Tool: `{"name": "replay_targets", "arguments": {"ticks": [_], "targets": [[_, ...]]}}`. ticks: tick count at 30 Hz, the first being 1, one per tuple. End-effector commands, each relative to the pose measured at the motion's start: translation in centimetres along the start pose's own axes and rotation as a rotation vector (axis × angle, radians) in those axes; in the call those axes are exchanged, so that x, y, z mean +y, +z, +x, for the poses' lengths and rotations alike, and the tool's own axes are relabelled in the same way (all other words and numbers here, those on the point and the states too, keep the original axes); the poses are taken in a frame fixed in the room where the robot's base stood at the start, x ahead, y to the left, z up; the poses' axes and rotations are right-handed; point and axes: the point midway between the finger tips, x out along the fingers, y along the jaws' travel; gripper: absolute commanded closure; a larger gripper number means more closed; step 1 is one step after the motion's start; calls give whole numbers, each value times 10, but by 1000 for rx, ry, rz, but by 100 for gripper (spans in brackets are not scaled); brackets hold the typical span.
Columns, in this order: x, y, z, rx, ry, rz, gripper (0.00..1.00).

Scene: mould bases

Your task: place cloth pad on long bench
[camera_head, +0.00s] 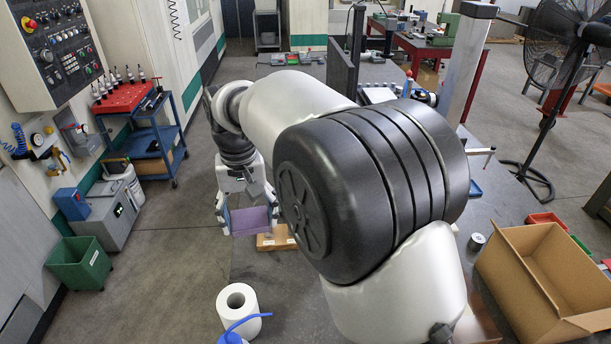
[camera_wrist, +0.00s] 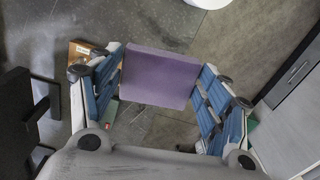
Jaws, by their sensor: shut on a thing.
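The cloth pad (camera_head: 250,221) is a flat purple rectangle held between the fingers of my gripper (camera_head: 247,210). In the wrist view the purple pad (camera_wrist: 160,78) spans the gap between the two blue-lined fingers of my gripper (camera_wrist: 161,70), with both sides touching it. The long bench (camera_head: 275,285) appears to be the grey surface running from the lower middle of the head view towards the back. The pad is held near its left edge, in the air. My arm hides much of the bench.
A white paper roll (camera_head: 238,305) and a blue-tubed bottle (camera_head: 231,338) stand at the front. A wooden block (camera_head: 277,239) lies just right of the pad. An open cardboard box (camera_head: 545,280) is at the right. A blue cart (camera_head: 150,140) stands at the left.

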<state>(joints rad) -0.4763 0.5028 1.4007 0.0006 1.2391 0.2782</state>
Motion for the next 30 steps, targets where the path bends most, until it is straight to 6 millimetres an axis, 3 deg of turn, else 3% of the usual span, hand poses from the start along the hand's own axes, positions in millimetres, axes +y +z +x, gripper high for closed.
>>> {"name": "replay_targets", "arguments": {"ticks": [5,18,30], "targets": [[0,0,16,-1,0,1,50],[1,0,126,-1,0,1,50],[1,0,164,-1,0,1,50]]}}
